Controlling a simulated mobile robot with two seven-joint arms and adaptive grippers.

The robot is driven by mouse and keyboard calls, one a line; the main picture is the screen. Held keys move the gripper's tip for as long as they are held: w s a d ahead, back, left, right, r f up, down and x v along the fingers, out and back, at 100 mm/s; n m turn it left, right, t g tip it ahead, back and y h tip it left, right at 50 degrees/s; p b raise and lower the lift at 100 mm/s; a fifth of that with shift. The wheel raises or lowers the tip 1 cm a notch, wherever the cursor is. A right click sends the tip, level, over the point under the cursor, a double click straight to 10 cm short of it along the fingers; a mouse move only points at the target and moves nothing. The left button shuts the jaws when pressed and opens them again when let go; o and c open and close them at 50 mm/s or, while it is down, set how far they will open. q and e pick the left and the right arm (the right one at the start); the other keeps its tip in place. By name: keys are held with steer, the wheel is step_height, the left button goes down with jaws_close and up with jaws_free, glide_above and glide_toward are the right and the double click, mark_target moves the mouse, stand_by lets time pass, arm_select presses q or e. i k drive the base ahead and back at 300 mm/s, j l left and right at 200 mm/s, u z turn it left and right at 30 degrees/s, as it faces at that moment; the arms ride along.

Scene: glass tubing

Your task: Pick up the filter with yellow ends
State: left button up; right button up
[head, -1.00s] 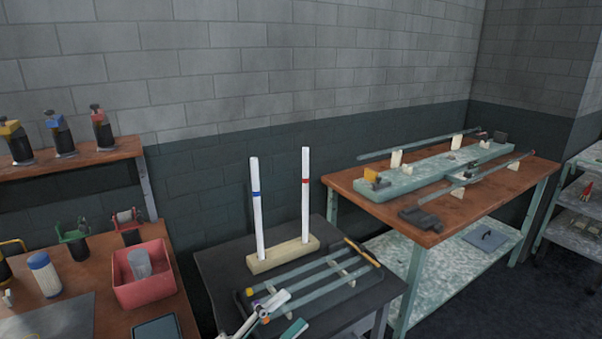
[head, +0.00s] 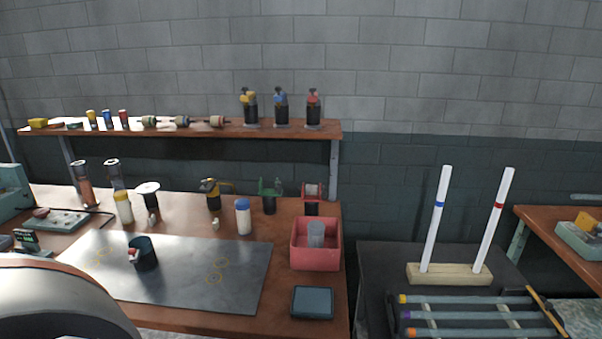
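Neither of my grippers shows. A white rounded shape, seemingly mine, covers the lower left corner.
The wooden shelf (head: 285,131) also holds spool-like pieces (head: 182,121) and three black clamps (head: 281,106). Below it, the bench has a metal plate (head: 205,290), a red bin (head: 316,262) with a clear cup, bottles and a dark tray (head: 312,302). Two white tubes stand in a wooden block (head: 449,275).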

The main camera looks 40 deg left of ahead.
mark_target(122, 198)
steer(key=u, duration=2.25)
steer(key=j+z, duration=0.15)
steer(key=z, duration=0.2)
steer(key=j+z, duration=0.15)
steer(key=z, duration=0.25)
steer(key=j+z, duration=0.2)
steer(key=z, duration=0.15)
steer(key=j+z, duration=0.2)
steer(key=k+j+z, duration=0.15)
steer(key=j, duration=0.2)
steer(key=k+j+z, duration=0.2)
steer(key=i+j, duration=0.1)
